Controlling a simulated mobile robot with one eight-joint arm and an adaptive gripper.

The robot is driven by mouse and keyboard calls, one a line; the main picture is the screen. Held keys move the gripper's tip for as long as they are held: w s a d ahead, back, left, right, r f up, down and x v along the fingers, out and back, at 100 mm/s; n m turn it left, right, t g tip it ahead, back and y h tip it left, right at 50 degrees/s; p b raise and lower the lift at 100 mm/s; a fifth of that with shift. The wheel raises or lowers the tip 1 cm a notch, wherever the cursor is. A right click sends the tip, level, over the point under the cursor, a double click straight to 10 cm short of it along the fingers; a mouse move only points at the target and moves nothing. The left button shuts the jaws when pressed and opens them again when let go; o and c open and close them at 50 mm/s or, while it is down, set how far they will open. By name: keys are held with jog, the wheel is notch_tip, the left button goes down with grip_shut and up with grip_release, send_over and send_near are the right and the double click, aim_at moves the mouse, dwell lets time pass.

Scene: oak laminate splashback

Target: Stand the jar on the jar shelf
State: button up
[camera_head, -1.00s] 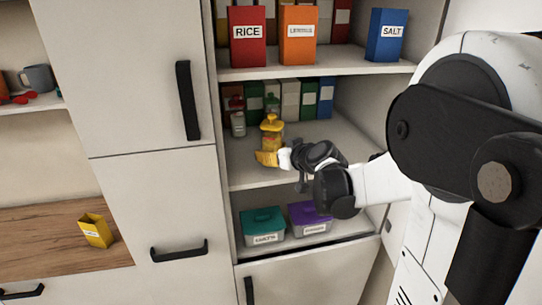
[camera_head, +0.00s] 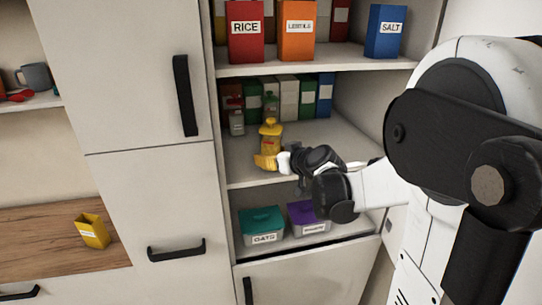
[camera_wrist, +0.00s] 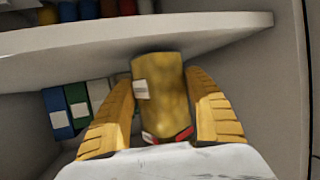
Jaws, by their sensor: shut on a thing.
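The jar (camera_head: 270,131) is yellow with a yellow lid and looks roughly upright in the head view. It is over the middle shelf (camera_head: 331,139) of the open cupboard, in front of other jars. My gripper (camera_head: 266,160) has yellow fingers and is shut on the jar's lower part. In the wrist view the jar (camera_wrist: 165,92) shows a pale label and a red band, between the two fingers of my gripper (camera_wrist: 163,108). The fingers hide the jar's base in the head view, so I cannot tell whether it touches the shelf.
Two small clear jars (camera_head: 237,123) (camera_head: 271,102) stand behind the held jar, before a row of coloured boxes (camera_head: 289,99). Rice (camera_head: 245,33), lentils (camera_head: 297,33) and salt (camera_head: 385,33) boxes stand above. Lidded tubs (camera_head: 263,226) sit below. The middle shelf's right side is clear.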

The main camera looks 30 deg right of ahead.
jog(key=shift+f+b, duration=0.3)
jog(key=shift+f, duration=0.05)
jog(key=o, duration=1.5)
jog(key=shift+c, duration=0.2)
